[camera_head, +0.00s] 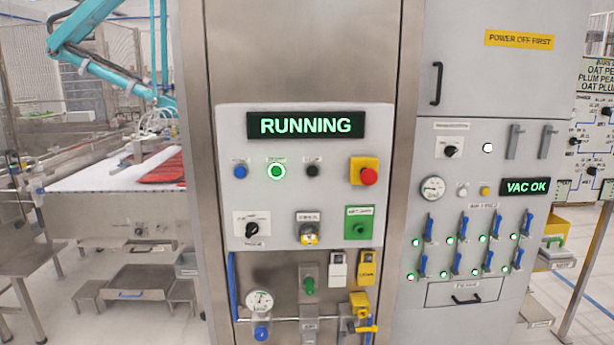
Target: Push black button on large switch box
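The large switch box (283,200) is a pale grey panel on a steel column in the middle of the head view. A black display (305,125) at its top reads RUNNING in green. The small black button (312,171) sits in the row below, right of a green-lit button (276,171) and a blue button (240,172). A red mushroom button (368,176) on a yellow block is further right. A black rotary knob (251,229) is at the lower left of the panel. Neither of my grippers shows.
A grey cabinet (462,165) at right has a VAC OK display and several blue-handled valves. Below the box are a gauge (260,302), pipes and yellow tags. A conveyor (100,178) and a teal arm (85,40) stand at left. Nothing blocks the panel front.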

